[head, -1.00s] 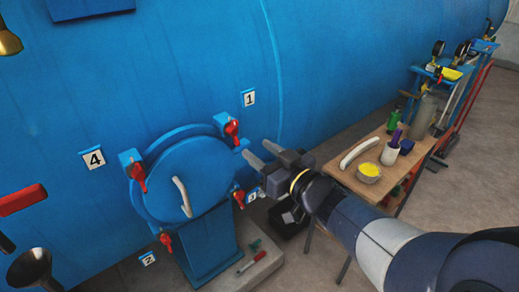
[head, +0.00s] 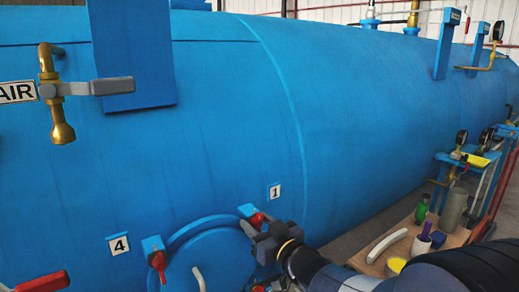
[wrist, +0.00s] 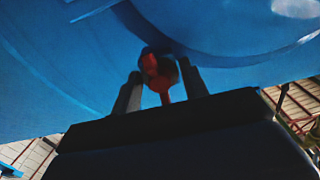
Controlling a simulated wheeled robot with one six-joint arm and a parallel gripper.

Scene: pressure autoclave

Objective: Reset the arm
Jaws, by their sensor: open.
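My gripper (head: 252,240) is at the upper right rim of the round blue door (head: 215,262), close to the red clamp handle (head: 257,219) below label 1. In the wrist view my gripper (wrist: 160,72) is open, with one finger on each side of a red handle (wrist: 152,66). The handle appears between the fingers; I cannot tell whether either touches it. The rest of my arm reaches in from the lower right of the head view. The lower part of the door is cut off by the frame.
Another red clamp handle (head: 157,262) is by label 4 (head: 118,244). A brass air valve (head: 50,90) stands out at upper left. A wooden table (head: 455,238) with a bottle, bowl and other items is at right. The blue vessel wall (head: 220,120) fills the middle.

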